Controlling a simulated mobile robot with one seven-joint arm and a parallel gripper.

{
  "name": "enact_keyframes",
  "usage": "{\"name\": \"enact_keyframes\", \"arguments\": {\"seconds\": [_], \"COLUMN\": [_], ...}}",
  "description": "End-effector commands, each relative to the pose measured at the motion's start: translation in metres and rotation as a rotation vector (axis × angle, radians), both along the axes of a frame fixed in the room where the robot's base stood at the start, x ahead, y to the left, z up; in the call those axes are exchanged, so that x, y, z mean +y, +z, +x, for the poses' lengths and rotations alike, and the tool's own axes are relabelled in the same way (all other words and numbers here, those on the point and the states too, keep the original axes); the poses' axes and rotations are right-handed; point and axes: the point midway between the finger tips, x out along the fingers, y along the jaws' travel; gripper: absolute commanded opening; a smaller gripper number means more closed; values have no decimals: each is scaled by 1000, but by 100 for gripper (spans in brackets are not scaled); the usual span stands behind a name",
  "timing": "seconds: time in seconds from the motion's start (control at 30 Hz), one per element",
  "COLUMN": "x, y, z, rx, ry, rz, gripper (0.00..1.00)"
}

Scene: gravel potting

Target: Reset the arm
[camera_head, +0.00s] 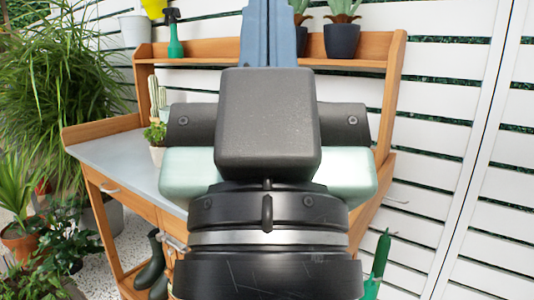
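My gripper (268,125) fills the middle of the view, seen from behind, with a dark block in front of a mint-coloured bar and a black wrist below. A blue-grey upright piece (268,32) rises above the block to the top edge. I cannot tell whether it is part of the gripper's fingers or something held. The fingertips are not clearly visible, so whether the gripper is open or shut does not show. My gripper hides the middle of the workbench (110,153).
The wooden bench has a grey top, a cactus pot (157,130) and a back shelf (203,61). The shelf holds a green spray bottle (176,42) and a dark plant pot (341,40). Boots (152,262) stand below. Leafy plants (60,80) crowd the left; a white slatted fence (455,110) stands right.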

Motion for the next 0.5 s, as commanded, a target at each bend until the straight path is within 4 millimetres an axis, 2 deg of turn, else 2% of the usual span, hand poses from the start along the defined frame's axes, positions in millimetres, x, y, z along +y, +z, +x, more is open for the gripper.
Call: {"name": "enact_keyframes", "arguments": {"seconds": [0.03, 0.5], "x": [0, 1], "y": [29, 179], "z": [0, 0], "rx": [0, -1], "ry": [1, 6], "rz": [1, 2], "gripper": [0, 0]}}
